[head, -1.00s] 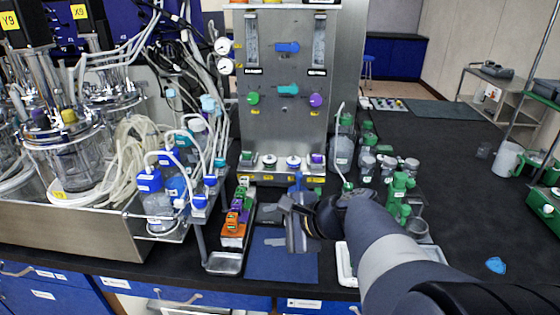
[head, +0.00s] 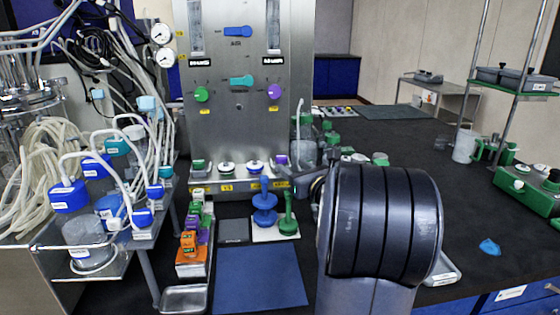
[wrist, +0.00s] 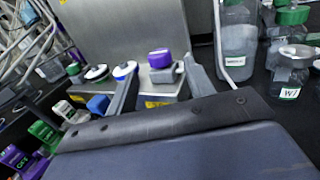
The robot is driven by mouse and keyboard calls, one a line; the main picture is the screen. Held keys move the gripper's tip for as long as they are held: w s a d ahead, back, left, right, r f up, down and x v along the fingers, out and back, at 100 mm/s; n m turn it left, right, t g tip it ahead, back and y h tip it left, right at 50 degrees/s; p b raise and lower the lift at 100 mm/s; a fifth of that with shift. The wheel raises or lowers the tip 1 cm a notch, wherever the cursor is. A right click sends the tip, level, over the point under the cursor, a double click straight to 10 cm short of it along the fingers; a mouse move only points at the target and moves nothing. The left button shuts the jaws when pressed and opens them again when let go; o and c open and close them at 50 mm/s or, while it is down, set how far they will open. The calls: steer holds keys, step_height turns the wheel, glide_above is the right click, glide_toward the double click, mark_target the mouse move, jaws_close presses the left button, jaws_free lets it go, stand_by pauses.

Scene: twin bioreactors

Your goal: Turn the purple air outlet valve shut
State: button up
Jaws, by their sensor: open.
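The steel panel (head: 238,130) carries a round purple knob (head: 274,91) at its right side. A smaller purple-topped valve (head: 281,160) sits low at the panel's base; its purple top also shows in the wrist view (wrist: 160,56), on a grey body. I cannot tell which of the two is the air outlet valve. My gripper (wrist: 160,65) is open and empty. In the wrist view its two fingers appear either side of the low purple-topped valve, which looks beyond the fingertips; contact cannot be told. In the head view my arm hides most of the gripper.
Left of the low purple top are blue-and-white (head: 254,166) and dark-and-white (head: 227,167) round tops and a green one (head: 198,167). Blue and green stands (head: 264,206) are in front. Bottles (wrist: 236,45) stand close right. A blue mat (head: 258,280) is clear.

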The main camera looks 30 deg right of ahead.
mark_target(284, 160)
steer(key=w, duration=0.7)
steer(key=shift+d, duration=0.15)
steer(key=shift+c, duration=0.5)
steer(key=c, duration=0.9)
steer(key=shift+o, duration=0.2)
steer(key=shift+f+b, duration=0.15)
steer(key=shift+b, duration=0.2)
steer(key=shift+m+h+b, duration=0.3)
steer(key=shift+h+b, duration=0.1)
steer(key=shift+b, duration=0.1)
steer(key=shift+m+h+b, duration=0.5)
steer(key=shift+h+b, duration=0.3)
steer(key=shift+b, duration=0.15)
steer(key=shift+r, duration=0.2)
